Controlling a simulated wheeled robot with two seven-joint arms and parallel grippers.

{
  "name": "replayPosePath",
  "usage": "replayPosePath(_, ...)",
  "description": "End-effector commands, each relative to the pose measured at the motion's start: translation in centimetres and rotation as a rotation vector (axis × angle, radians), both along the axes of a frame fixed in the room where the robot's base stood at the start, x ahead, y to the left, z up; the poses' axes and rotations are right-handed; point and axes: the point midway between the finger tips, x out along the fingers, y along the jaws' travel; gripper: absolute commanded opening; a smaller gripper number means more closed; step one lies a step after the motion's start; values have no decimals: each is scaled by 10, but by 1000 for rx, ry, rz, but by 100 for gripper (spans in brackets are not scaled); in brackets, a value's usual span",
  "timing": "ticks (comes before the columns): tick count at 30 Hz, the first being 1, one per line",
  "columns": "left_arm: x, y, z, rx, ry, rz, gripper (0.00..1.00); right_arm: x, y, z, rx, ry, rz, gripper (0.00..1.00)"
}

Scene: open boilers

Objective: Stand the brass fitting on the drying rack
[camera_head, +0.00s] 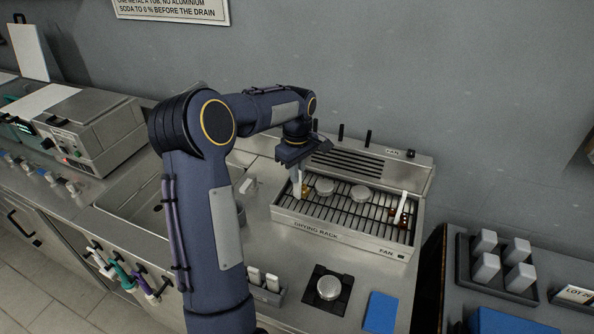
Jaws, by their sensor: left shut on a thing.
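The drying rack (318,232) is a metal tray with a dark wire grid, on the counter right of the sink. My left gripper (299,188) points down over the rack's left part. It is shut on the brass fitting (304,190), a small golden piece showing at the fingertips. The fingers hide part of it, and I cannot tell whether it touches the grid. My right gripper is not in view.
A dark pad with a round metal piece (329,288) and a blue block (381,312) lie in front. The grid's front middle is clear.

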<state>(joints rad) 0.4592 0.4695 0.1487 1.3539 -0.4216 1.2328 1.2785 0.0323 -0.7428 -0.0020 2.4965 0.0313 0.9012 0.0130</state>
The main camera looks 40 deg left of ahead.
Motion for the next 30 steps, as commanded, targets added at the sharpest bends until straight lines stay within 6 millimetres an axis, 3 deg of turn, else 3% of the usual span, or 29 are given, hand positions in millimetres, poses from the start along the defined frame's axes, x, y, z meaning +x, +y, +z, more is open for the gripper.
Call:
replayPosePath(8,0,0,-4,1,-1,0,0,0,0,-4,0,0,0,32)
replayPosePath(9,0,0,-3,1,0,1,14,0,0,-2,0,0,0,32)
replayPosePath(13,0,0,-3,0,0,0,31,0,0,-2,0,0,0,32)
replayPosePath(25,0,0,5,1,-2,0,31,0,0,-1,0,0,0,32)
replayPosePath(30,1,0,35,3,-6,0,31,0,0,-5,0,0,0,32)
